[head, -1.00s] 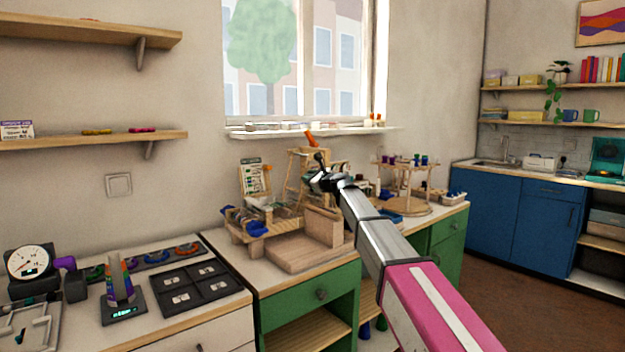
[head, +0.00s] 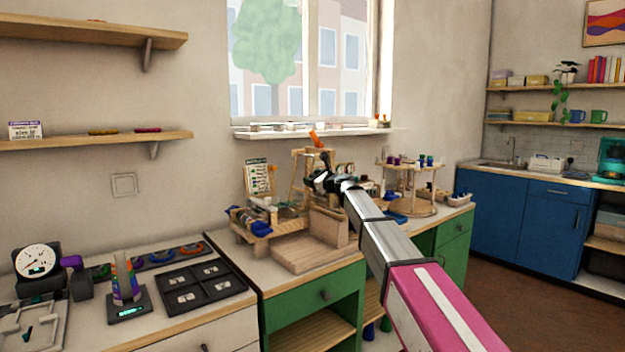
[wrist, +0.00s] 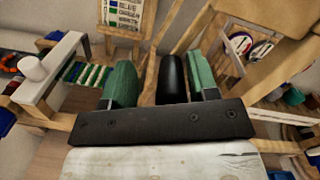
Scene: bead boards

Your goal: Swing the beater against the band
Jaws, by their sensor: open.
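My gripper (head: 325,182) is open over the work table, in front of a wooden A-frame stand. In the wrist view its green-padded fingers (wrist: 163,85) stand apart. A black rounded piece (wrist: 172,78) shows between them; I cannot tell whether it is held or only behind. At the left of the wrist view, a pale bar with a round knob, apparently the beater (wrist: 36,68), stands apart from the fingers. Beside it lie green and white strands, apparently the band (wrist: 88,75). The wooden loom (head: 262,226) with blue parts sits left of my gripper in the head view.
A wooden block stand (head: 318,250) fills the table's front. The A-frame stand (head: 300,180) and a printed card (head: 258,178) are behind. A round wooden rack (head: 410,205) stands to the right. A black tray (head: 190,287) and dial scale (head: 38,262) lie left.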

